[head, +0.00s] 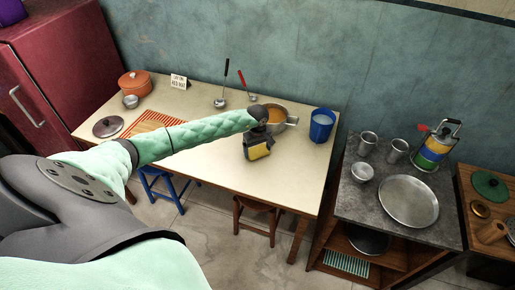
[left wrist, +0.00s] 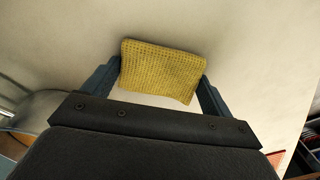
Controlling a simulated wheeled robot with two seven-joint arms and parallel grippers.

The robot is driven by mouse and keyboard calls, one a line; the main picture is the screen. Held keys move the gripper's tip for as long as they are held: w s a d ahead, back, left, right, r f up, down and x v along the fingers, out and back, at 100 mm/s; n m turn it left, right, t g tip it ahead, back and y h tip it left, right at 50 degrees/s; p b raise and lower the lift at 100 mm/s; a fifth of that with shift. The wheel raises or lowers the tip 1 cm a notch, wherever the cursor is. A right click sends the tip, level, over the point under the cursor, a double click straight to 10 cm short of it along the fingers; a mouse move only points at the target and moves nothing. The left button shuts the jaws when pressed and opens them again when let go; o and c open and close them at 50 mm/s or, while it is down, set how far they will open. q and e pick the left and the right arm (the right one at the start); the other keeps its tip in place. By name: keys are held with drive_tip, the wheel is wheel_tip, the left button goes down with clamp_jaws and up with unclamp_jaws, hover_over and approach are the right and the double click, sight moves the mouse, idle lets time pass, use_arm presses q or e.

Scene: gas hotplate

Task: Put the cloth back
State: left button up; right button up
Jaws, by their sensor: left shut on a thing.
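A yellow waffle-weave cloth (left wrist: 162,70) is between the two fingers of my left gripper (left wrist: 162,85) in the left wrist view. The gripper is shut on it, with a finger against each side. In the head view my left gripper (head: 257,148) is over the right part of the cream table (head: 215,163), and the yellow cloth (head: 258,151) shows at its tip. I cannot tell whether the cloth touches the table. My right gripper is not in view.
Behind my gripper are a pan of orange food (head: 275,113) and a blue jug (head: 321,125). Ladles (head: 221,102) lean near the wall. At right, a grey counter (head: 365,205) holds metal cups and a round tray (head: 408,201). Stools stand below the table.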

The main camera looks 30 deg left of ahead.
use_arm(q)
drive_tip(key=shift+f, duration=0.15)
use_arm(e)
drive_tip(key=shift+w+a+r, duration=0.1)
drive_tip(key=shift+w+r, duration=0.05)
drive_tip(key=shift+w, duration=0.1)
use_arm(q)
drive_tip(key=o, duration=0.7)
drive_tip(key=shift+o, duration=0.8)
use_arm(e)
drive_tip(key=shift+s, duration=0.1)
use_arm(q)
drive_tip(key=shift+r, duration=0.2)
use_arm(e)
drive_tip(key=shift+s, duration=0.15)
